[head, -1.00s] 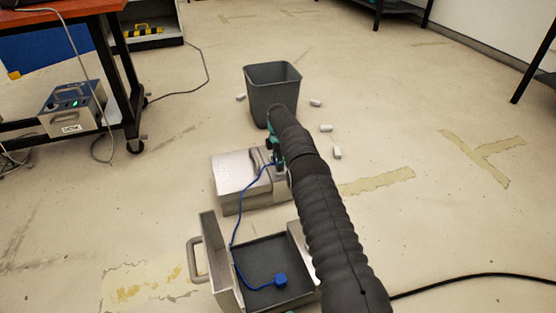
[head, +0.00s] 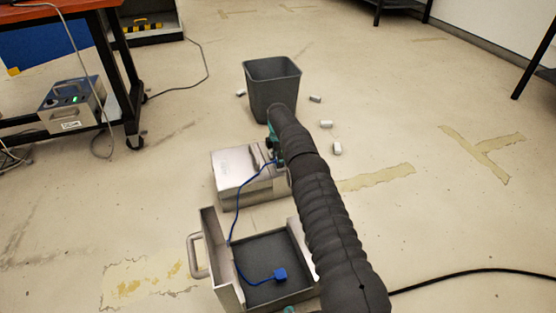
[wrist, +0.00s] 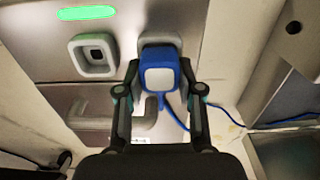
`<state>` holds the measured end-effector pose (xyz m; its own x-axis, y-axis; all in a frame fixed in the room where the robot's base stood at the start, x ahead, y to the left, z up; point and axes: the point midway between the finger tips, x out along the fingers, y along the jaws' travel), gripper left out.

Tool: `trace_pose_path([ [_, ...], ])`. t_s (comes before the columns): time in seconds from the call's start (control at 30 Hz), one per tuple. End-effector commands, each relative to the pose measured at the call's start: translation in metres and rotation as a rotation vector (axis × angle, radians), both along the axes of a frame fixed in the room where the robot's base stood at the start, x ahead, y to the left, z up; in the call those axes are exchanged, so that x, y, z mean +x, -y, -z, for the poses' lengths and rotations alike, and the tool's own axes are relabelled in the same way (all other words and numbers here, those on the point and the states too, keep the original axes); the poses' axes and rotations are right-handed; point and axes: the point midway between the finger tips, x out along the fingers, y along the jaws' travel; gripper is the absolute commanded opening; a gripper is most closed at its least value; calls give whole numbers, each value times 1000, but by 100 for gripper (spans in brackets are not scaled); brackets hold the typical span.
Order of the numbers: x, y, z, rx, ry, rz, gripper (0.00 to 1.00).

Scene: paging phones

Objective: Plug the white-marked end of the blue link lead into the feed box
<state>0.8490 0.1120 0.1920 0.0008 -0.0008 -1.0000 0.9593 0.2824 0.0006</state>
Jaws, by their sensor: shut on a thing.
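The blue link lead (head: 238,200) runs from my gripper to an open grey-lined metal tray (head: 262,255). Its all-blue end (head: 280,274) lies in that tray. In the wrist view my gripper (wrist: 160,88) is shut on the other end, a blue plug with a pale white face (wrist: 160,78). This plug is lined up with the right socket (wrist: 160,42) of a silver box, touching or very close; I cannot tell how deep it sits. A left socket (wrist: 94,55) is empty. The box, seemingly the feed box (head: 238,170), stands beyond the tray. My arm hides its right side.
A dark bin (head: 272,85) stands behind the silver box, with several small white pieces (head: 326,124) on the floor around it. A workbench (head: 60,30) with a lower-shelf unit (head: 72,103) is at left. A black cable (head: 470,275) crosses the floor at right.

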Motion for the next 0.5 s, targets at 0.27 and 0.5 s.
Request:
trace_pose_path([
  [0.27,0,0,4,0,0,0,1],
  [0.5,0,0,4,0,0,0,66],
])
